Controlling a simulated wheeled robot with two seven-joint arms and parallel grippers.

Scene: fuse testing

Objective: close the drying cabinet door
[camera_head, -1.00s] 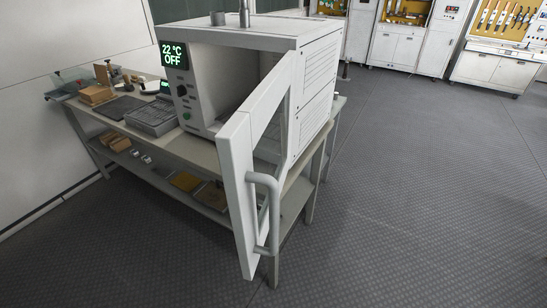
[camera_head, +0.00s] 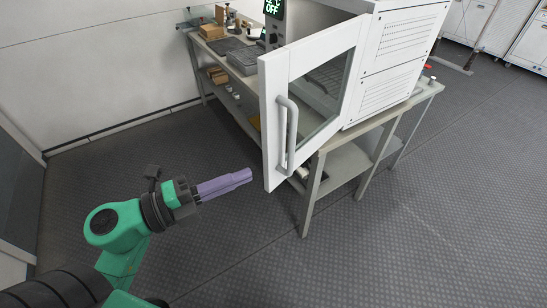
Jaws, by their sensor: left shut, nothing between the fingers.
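The drying cabinet (camera_head: 403,56) is a white box on a workbench at the top right of the head view. Its white-framed glass door (camera_head: 271,125) stands wide open, swung out past the bench's front edge. A grey bar handle (camera_head: 288,135) runs upright on the door's face. My left gripper (camera_head: 248,175), with long purple fingers, is shut and empty. In the picture it is left of the door's lower edge and handle, with a small gap and floor behind it. My right gripper is not in view.
The workbench (camera_head: 424,93) carries the cabinet, a grey tray and small boxes (camera_head: 212,31) at its left part. Open floor (camera_head: 400,230) lies in front and to the right. A white wall (camera_head: 90,60) is at the left.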

